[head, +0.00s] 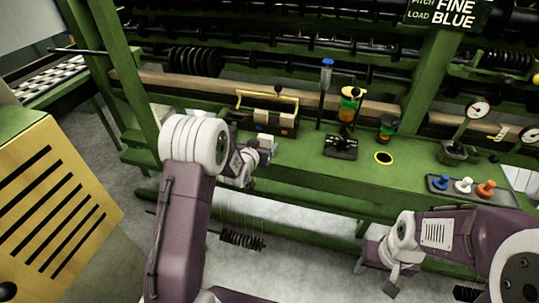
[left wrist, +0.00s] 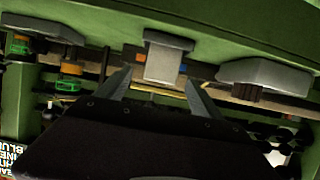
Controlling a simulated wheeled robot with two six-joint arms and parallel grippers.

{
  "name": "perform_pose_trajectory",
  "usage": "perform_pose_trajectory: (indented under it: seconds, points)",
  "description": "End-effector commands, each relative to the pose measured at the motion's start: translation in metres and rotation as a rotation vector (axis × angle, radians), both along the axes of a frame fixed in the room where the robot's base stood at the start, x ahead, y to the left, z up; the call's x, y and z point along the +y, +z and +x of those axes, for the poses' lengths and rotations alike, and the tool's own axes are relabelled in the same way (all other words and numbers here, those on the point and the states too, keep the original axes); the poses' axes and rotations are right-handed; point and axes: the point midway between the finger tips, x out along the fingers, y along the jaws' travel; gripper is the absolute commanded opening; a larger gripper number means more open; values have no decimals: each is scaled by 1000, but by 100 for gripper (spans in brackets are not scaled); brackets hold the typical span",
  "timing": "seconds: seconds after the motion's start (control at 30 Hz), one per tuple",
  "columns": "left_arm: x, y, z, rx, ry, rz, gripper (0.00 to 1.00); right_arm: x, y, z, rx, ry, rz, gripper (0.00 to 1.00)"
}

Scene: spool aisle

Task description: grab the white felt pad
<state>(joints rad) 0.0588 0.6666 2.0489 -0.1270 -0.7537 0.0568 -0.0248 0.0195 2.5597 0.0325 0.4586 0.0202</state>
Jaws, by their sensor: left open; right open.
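I take the white felt pad to be one of the pale blocks (head: 262,115) at the yellow-handled holder on the green bench; the head view is too small to be sure. In the left wrist view a pale grey-white block (left wrist: 168,62) with a wider flat end lies just beyond and between my left fingertips, apart from them as far as I can tell. My left gripper (head: 267,144) is open and empty at the bench's front edge; its spread fingers show in the left wrist view (left wrist: 157,82). My right gripper (head: 390,284) is open, low in front of the bench.
The yellow-handled holder (head: 266,101) stands behind my left gripper. A tray (head: 455,195) holds blue, white and orange pieces. Green posts (head: 430,80) rise behind.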

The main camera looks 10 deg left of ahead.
Motion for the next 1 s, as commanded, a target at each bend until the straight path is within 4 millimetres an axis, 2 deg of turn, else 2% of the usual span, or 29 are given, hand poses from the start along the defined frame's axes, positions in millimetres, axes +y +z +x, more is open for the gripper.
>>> perform_pose_trajectory:
  seconds: [0.13,0.33,0.53,0.8,1.0]
  points:
    - [0,-1,3,-1,1,0,76,0,-1,0,0,0,0,50]
    - [-1,-13,30,-1,1,0,76,0,-3,0,0,0,0,50]
    - [-1,-16,39,-1,1,-1,76,0,-4,0,0,0,0,50]
    - [-1,-35,78,-1,1,0,76,0,-9,0,0,0,0,50]
    - [-1,-36,83,-1,1,0,76,0,-8,0,0,0,0,50]
